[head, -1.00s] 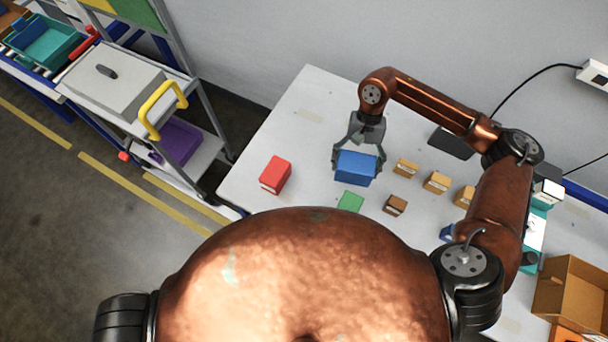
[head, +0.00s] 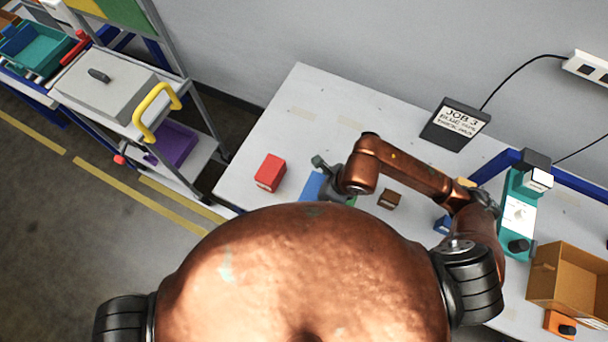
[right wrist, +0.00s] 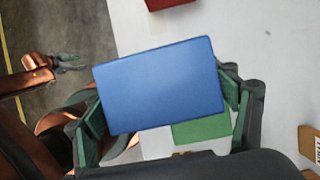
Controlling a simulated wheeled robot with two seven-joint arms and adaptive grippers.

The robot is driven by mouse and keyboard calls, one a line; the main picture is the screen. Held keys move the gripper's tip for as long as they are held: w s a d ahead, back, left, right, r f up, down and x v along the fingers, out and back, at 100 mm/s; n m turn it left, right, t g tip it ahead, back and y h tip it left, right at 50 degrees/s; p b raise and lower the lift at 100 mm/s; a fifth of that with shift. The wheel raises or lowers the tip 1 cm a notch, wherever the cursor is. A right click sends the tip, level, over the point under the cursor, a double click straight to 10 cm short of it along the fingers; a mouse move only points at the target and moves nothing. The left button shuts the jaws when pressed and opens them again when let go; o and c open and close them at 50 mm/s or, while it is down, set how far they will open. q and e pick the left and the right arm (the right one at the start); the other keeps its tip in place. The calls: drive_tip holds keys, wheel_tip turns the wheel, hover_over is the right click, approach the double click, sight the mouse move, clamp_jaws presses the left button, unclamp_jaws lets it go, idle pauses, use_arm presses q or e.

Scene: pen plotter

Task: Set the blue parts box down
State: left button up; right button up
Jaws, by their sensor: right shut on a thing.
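The blue parts box (head: 312,187) is in my right gripper (head: 327,180), over the near left part of the table. In the right wrist view the blue box (right wrist: 160,86) sits between the two green-padded fingers, one on each side. I cannot tell whether its underside touches the table. A green square (right wrist: 203,130) shows past the box's lower edge in that view, mostly hidden in the head view. My left gripper (right wrist: 70,62) shows small at the left of the right wrist view, empty, its fingers apart; it is out of the head view.
A red box (head: 270,172) stands left of the blue box on the table. A brown box (head: 389,200) lies to the right. A JOB 3 sign (head: 455,125), a teal device (head: 517,215) and an open carton (head: 570,285) are further right. The table's back left is clear.

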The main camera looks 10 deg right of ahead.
drive_tip(key=w+d+f, duration=0.1)
drive_tip(key=w+f, duration=0.2)
drive_tip(key=w, duration=0.1)
drive_tip(key=w+d+f, duration=0.2)
drive_tip(key=w+f, duration=0.1)
drive_tip(key=w, duration=0.1)
drive_tip(key=w+d+f+p, duration=0.1)
drive_tip(key=w+f, duration=0.2)
drive_tip(key=w, duration=0.1)
drive_tip(key=shift+w+d+f, duration=0.15)
drive_tip(key=shift+w+d, duration=0.15)
drive_tip(key=shift+w, duration=0.05)
drive_tip(key=shift+w+f, duration=0.15)
drive_tip(key=shift+f, duration=0.1)
drive_tip(key=shift+d+f, duration=0.1)
drive_tip(key=shift+f, duration=1.45)
drive_tip(key=shift+f, duration=0.15)
drive_tip(key=o, duration=1.4)
